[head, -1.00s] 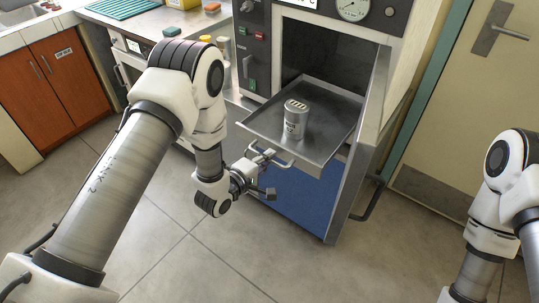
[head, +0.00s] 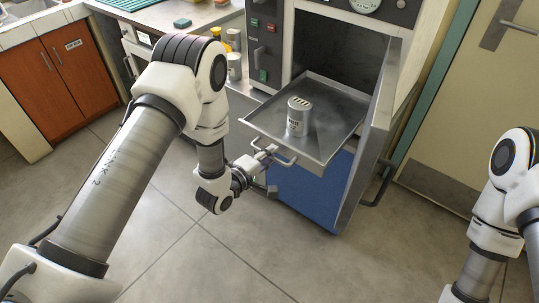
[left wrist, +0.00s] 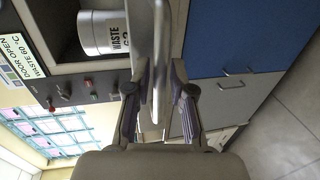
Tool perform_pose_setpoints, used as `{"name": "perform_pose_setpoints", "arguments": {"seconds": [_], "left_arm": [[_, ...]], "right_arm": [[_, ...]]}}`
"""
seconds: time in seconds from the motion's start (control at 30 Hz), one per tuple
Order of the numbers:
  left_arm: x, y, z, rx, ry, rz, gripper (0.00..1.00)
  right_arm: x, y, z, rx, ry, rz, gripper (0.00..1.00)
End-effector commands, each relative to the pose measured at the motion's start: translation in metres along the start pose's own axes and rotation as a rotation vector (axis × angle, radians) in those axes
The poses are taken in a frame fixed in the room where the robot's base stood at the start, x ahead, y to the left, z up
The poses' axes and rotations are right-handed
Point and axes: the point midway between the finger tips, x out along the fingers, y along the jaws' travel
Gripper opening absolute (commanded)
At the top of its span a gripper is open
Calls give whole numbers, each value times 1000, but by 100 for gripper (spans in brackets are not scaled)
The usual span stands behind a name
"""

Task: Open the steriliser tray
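The steriliser tray (head: 262,122) is a shallow grey metal tray, sticking well out of the open steriliser chamber (head: 335,50). A bar handle (head: 286,162) runs along its front edge. A grey can (head: 298,117) stands upright on it; its label reads WASTE in the left wrist view (left wrist: 102,33). My left gripper (head: 268,153) is at the handle. In the left wrist view its fingers (left wrist: 160,100) lie on both sides of the handle bar, closed on it. My right arm shows at the right edge of the head view; its gripper is out of view.
The steriliser door (head: 362,150) stands open to the right of the tray. A blue panel (head: 312,188) lies below. A counter with small containers (head: 234,66) is at the left, and a room door (head: 480,110) at the right. The floor in front is clear.

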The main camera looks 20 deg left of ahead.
Motion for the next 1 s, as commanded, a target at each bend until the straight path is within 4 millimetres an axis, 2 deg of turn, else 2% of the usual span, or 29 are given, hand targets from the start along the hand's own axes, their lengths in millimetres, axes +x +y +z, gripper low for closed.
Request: {"name": "perform_pose_setpoints", "arguments": {"seconds": [0.13, 0.23, 0.5, 0.6, 0.73, 1.0], "left_arm": [[-6, 0, 0, -1, 1, -1, 22], [-21, -1, -1, -2, 2, -3, 22], [-89, -1, -1, -5, 3, -4, 22], [-108, -1, -2, -4, 4, -3, 22], [-119, 0, -1, -1, 1, -1, 22], [-120, 0, 0, 0, 0, 0, 22]], "right_arm": [[0, 0, 0, 0, 0, 0, 42], [0, 0, 0, 0, 0, 0, 42], [0, 0, 0, 0, 0, 0, 42], [0, 0, 0, 0, 0, 0, 42], [0, 0, 0, 0, 0, 0, 42], [0, 0, 0, 0, 0, 0, 42]]}}
